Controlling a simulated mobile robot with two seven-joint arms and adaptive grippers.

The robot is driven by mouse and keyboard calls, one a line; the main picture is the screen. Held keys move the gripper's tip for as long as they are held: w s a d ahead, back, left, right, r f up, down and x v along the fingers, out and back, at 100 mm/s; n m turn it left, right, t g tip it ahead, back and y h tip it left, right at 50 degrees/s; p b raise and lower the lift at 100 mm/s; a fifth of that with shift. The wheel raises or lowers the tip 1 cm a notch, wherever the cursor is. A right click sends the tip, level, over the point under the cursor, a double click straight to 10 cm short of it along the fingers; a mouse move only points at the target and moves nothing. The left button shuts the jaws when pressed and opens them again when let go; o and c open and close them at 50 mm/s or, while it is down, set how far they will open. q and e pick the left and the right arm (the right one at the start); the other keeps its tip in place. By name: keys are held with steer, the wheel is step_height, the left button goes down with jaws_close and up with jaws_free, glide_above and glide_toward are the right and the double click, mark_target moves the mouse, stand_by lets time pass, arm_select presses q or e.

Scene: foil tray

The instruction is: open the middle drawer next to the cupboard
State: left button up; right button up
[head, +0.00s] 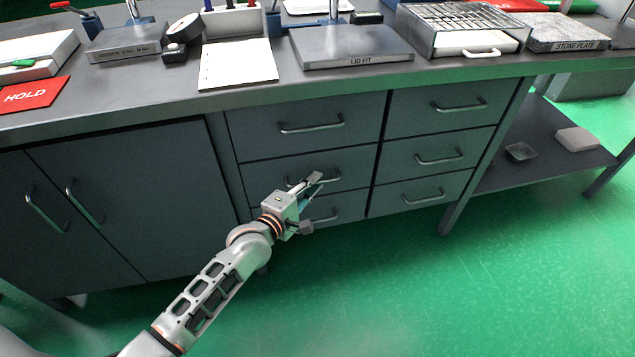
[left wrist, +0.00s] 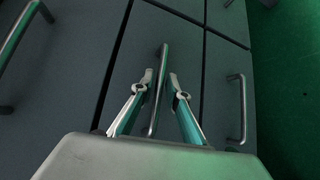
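The middle drawer (head: 262,176) is in the left drawer stack, right beside the cupboard (head: 140,205). Its front looks flush with the drawers above and below. Its bar handle (head: 293,182) is partly hidden behind my left gripper (head: 314,184) in the head view. In the left wrist view the handle (left wrist: 160,85) runs between the two fingers of my left gripper (left wrist: 161,78). The fingers are apart, one on each side of the bar, with gaps visible. My right gripper is in neither view.
The top drawer handle (head: 312,126) is above, and the bottom drawer (head: 345,210) is below, partly covered by my gripper. A second drawer stack (head: 425,150) stands to the right. The worktop (head: 150,92) above holds several items. The green floor (head: 430,300) in front is clear.

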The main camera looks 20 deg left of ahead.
arm_select(q)
steer(key=shift+w+d, duration=0.1)
steer(key=shift+w, duration=0.35)
jaws_close()
